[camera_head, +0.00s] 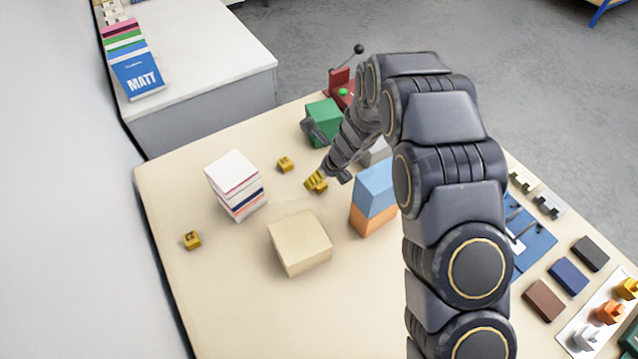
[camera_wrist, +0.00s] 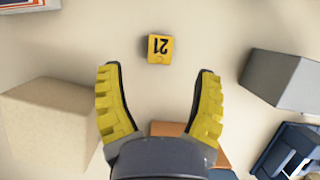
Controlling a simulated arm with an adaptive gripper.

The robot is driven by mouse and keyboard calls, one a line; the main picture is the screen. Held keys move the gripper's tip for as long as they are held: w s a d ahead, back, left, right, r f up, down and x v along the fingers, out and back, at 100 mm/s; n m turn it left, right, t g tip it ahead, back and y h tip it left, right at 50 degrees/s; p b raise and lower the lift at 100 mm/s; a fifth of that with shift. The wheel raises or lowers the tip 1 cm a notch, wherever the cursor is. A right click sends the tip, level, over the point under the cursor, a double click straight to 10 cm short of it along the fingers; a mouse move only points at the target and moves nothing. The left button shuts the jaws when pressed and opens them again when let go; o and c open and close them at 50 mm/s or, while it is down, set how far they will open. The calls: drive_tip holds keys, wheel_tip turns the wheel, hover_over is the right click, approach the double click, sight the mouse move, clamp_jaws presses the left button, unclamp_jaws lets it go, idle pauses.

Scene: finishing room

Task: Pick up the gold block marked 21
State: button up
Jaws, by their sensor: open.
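The gold block marked 21 (camera_wrist: 158,49) lies on the table in the wrist view, its number upside down, ahead of and between my open fingertips. In the wrist view my gripper (camera_wrist: 158,88) is open, with nothing between the fingers.
Another gold block (camera_head: 192,239) with an unclear mark sits at the left. Nearby stand a white-topped stack (camera_head: 237,184), a beige block (camera_head: 300,243), a blue block (camera_head: 375,187) on an orange one (camera_head: 371,220), a grey block (camera_wrist: 283,79) and a green block (camera_head: 324,117).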

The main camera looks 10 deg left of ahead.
sight(319, 185)
drive_tip(key=x, duration=0.5)
drive_tip(key=shift+w+a+f, duration=0.1)
drive_tip(key=shift+a+f, duration=0.05)
drive_tip(key=shift+f, duration=0.25)
clamp_jaws()
